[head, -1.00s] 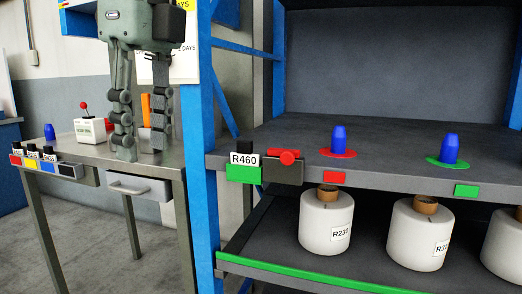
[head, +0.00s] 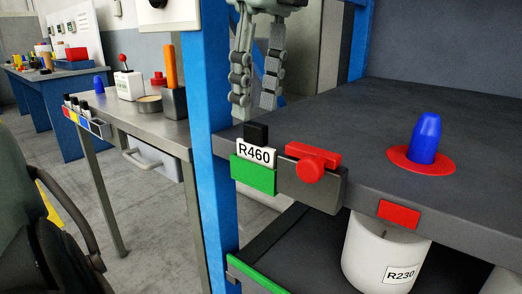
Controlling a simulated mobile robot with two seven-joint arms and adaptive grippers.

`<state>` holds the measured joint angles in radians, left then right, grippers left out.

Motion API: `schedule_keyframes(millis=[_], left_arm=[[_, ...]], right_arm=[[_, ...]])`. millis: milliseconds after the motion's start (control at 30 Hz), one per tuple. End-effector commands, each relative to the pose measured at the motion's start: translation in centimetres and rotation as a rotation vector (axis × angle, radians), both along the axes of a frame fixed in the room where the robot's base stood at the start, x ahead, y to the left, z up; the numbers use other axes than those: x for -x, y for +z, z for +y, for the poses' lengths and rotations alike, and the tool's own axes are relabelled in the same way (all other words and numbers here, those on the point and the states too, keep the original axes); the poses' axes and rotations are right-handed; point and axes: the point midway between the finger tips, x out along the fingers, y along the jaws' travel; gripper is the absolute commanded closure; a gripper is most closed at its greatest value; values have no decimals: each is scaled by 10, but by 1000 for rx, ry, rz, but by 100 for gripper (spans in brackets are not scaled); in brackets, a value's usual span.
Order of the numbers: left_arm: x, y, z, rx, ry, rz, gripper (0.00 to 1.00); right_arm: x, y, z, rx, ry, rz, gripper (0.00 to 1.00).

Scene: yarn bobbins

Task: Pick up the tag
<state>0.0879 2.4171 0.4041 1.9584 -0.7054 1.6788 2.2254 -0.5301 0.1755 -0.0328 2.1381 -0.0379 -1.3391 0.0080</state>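The tag (head: 254,153), a white plate reading R460 with a black grip (head: 256,132) on top, stands upright at the green holder (head: 252,175) on the shelf's front edge, beside the blue post. My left gripper (head: 256,110) hangs pointing down just above the black grip, its two grey fingers apart with nothing between them. The fingertips look close to the grip; the exact gap in depth is unclear. My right gripper is not in view.
A red clamp-like part (head: 312,160) sits right of the tag. A blue cone (head: 425,138) stands on a red disc on the shelf (head: 378,110). The blue post (head: 205,130) rises left of the tag. A metal table (head: 165,132) holds a white box and an orange-handled item.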

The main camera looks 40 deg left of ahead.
Motion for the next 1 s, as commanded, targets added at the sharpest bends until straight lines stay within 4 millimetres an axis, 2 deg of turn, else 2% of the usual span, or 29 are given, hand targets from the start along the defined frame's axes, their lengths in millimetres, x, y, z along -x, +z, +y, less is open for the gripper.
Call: schedule_keyframes(millis=[300,633,900,933,1000], left_arm=[[-3,-44,8,2,-1,1,62],[-3,-50,9,0,1,-1,63],[-3,-50,9,0,1,-1,97],[-3,-50,9,0,1,-1,100],[-3,-50,9,0,1,-1,100]], right_arm=[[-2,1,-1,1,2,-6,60],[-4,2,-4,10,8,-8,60],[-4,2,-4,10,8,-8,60],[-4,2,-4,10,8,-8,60],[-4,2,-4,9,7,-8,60]])
